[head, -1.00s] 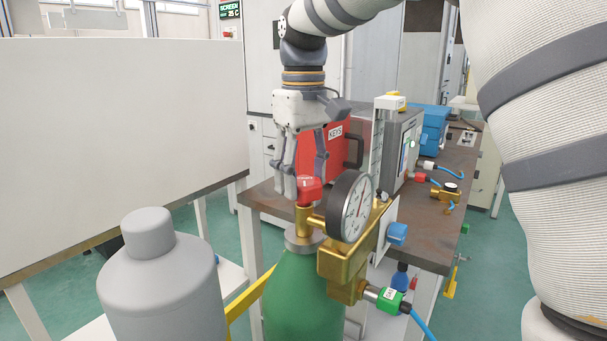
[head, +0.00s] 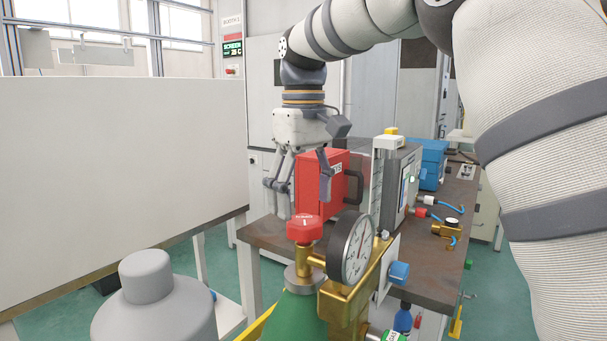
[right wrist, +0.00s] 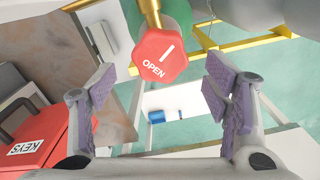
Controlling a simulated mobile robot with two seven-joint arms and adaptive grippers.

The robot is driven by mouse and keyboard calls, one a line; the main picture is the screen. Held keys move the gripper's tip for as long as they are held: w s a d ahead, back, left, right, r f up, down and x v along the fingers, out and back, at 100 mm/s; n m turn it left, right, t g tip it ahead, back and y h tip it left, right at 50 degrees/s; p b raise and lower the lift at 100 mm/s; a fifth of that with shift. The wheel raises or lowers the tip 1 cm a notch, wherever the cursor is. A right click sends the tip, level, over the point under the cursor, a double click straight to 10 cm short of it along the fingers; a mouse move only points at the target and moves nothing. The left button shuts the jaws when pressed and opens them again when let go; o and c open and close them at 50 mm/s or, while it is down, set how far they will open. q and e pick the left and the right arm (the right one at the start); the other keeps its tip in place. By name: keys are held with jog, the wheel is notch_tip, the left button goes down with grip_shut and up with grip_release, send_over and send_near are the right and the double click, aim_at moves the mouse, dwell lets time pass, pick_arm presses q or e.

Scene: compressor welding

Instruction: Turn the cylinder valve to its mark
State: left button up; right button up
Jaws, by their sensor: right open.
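The red valve knob (head: 304,229) sits on the brass stem on top of the green gas cylinder (head: 300,309). In the right wrist view the knob (right wrist: 159,55) has a white line and the word OPEN on its face. My right gripper (head: 304,200) is open and empty, above and slightly behind the knob, pointing down. In the right wrist view its purple pads (right wrist: 158,95) are wide apart, with the knob between and beyond them, touching neither. A pressure gauge (head: 351,249) is beside the knob. My left gripper is not in view.
A grey cylinder (head: 152,306) stands at the front left. A red KEYS box (head: 313,183) is on the workbench (head: 270,234) behind the valve. A white panel (head: 120,165) is at left.

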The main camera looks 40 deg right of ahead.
aim_at(303, 220)
notch_tip(303, 220, up, 9)
